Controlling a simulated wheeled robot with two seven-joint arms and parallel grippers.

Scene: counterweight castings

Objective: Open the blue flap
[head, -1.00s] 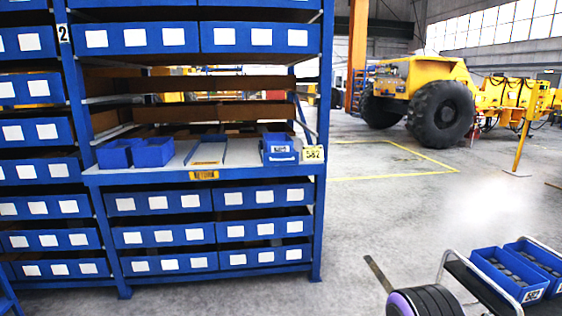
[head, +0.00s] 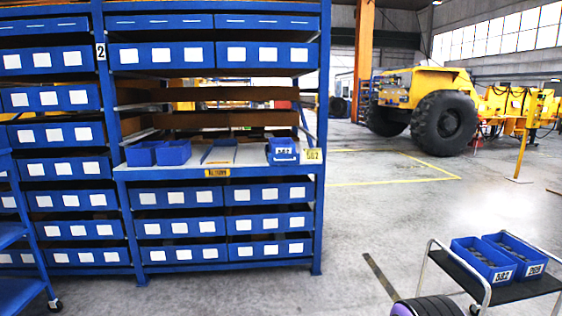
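A blue rack (head: 322,200) fills the left half of the head view. I cannot pick out a blue flap with certainty. At the right end of its open shelf (head: 232,169) sits a small blue bin (head: 283,152) labelled 582, with a yellow 582 tag (head: 314,155) beside it on the shelf edge. Two empty-looking blue bins (head: 174,153) stand at the shelf's left end, and a yellow RETURN label (head: 217,173) is on its front edge. Neither of my grippers is in view.
A cart (head: 508,291) at the lower right carries two blue bins labelled 582 (head: 483,260) and 969 (head: 530,256), holding dark pieces. A blue wheeled frame (head: 20,290) stands at the lower left. A yellow vehicle (head: 430,90) is behind.

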